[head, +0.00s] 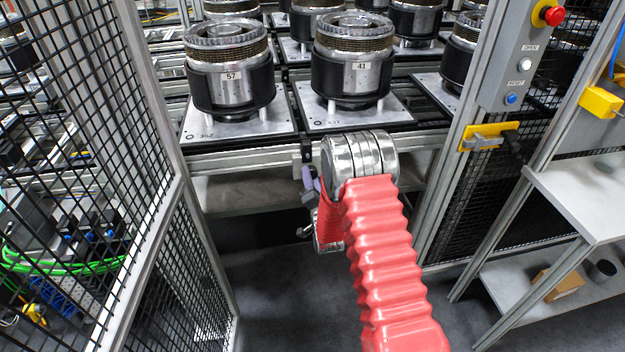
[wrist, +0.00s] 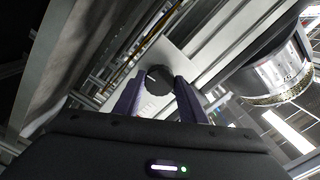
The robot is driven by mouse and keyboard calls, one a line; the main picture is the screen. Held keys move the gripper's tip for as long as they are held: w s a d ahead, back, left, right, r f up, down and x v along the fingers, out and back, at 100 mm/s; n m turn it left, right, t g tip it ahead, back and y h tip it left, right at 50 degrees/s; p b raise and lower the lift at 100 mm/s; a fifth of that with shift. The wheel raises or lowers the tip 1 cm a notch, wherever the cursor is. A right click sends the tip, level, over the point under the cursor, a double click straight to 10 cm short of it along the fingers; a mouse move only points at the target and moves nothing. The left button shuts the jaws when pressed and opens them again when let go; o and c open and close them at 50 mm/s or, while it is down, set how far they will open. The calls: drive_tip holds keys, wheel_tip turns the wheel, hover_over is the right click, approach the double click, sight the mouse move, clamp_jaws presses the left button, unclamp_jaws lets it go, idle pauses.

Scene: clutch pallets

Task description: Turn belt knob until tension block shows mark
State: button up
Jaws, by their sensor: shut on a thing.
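The belt knob (wrist: 158,80) is a dark round knob in the middle of the wrist view, beside a pale metal plate. My gripper (wrist: 159,82) has its two purple fingers on either side of the knob and is shut on it. In the head view my gripper (head: 309,179) shows at the front edge of the conveyor, partly hidden by my arm. There the knob cannot be made out clearly. I cannot pick out the tension block or its mark in either view.
A mesh fence (head: 85,110) stands left. A post with a control box (head: 515,70) and a shelf (head: 590,190) stand right. The floor in front is clear.

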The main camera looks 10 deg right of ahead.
drive_tip(key=m, duration=0.5)
drive_tip(key=shift+d+f+m, duration=0.1)
drive_tip(key=shift+d+m, duration=0.15)
drive_tip(key=shift+m, duration=0.05)
idle(0.4)
drive_tip(key=o, duration=1.1)
drive_tip(key=shift+a, duration=0.15)
drive_tip(key=shift+c, duration=0.2)
drive_tip(key=shift+s, duration=0.1)
drive_tip(key=s, duration=1.3)
drive_tip(key=shift+s, duration=0.35)
